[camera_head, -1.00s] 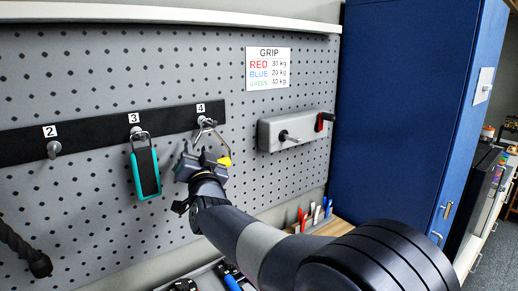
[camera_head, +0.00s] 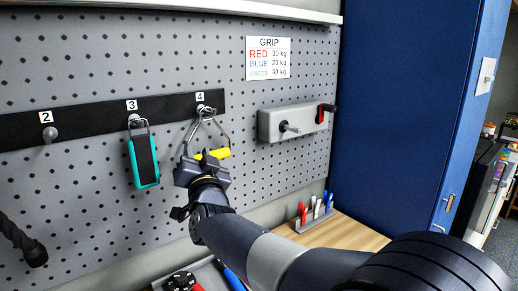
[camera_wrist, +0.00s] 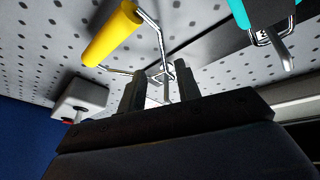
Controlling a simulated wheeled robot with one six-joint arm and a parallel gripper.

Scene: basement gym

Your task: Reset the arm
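My gripper (camera_head: 203,168) is raised in front of the pegboard, just below hook 4 (camera_head: 203,109). Its two dark fingers stand apart with nothing between them in the wrist view (camera_wrist: 160,88). A yellow handle (camera_head: 218,154) on a bent metal frame hangs from hook 4, partly hidden behind the gripper. In the wrist view the yellow handle (camera_wrist: 112,32) is at the upper left, outside the fingers.
A teal-and-black item (camera_head: 144,162) hangs from hook 3, left of my gripper. A blue cabinet (camera_head: 395,110) stands farther right. A pen rack (camera_head: 314,215) sits on the wooden surface below.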

